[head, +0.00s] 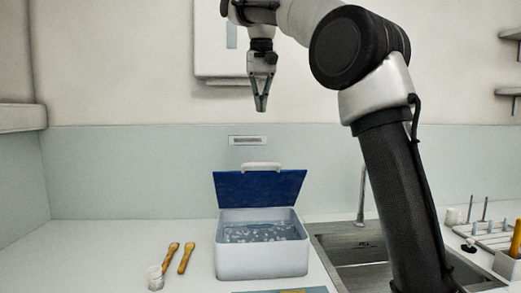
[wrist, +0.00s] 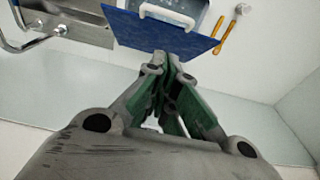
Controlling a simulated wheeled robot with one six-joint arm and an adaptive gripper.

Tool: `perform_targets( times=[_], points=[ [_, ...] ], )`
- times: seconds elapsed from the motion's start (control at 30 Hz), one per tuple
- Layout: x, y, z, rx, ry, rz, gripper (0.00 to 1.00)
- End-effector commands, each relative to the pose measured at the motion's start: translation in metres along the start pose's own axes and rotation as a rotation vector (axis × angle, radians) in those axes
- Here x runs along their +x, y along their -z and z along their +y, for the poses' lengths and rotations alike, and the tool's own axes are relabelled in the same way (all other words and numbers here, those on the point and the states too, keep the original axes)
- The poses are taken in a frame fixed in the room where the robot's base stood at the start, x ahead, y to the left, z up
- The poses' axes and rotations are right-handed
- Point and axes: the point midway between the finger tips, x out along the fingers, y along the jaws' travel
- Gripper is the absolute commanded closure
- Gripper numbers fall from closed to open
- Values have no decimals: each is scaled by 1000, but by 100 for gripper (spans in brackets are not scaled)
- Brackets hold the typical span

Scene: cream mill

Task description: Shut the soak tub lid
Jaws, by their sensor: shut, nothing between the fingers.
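The soak tub (head: 262,262) is a white box on the counter, with bubbly water visible inside. Its blue lid (head: 262,188) stands raised at the back, open, with a white handle (head: 262,167) on its upper edge. My gripper (head: 261,108) is shut and empty, pointing down in the air above the lid and apart from it. In the wrist view the lid (wrist: 165,35) and its handle (wrist: 167,15) show beyond the fingertips (wrist: 168,55). The tub is partly hidden behind the lid there.
A sink with a tap (head: 361,195) is right of the tub. A rack (head: 490,236) stands at far right. A wall cabinet (head: 215,50) hangs behind my gripper.

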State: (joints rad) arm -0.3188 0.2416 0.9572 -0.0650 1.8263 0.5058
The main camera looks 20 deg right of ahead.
Motion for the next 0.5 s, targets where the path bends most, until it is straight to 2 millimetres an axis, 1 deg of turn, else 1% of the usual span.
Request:
perform_targets(
  times=[0.17,0.27,0.5],
  points=[
    [14,-2,1,-15,-6,-8,100],
    [31,-2,2,-14,-6,-9,100],
    [84,-2,2,-13,-6,-8,100]
  ],
)
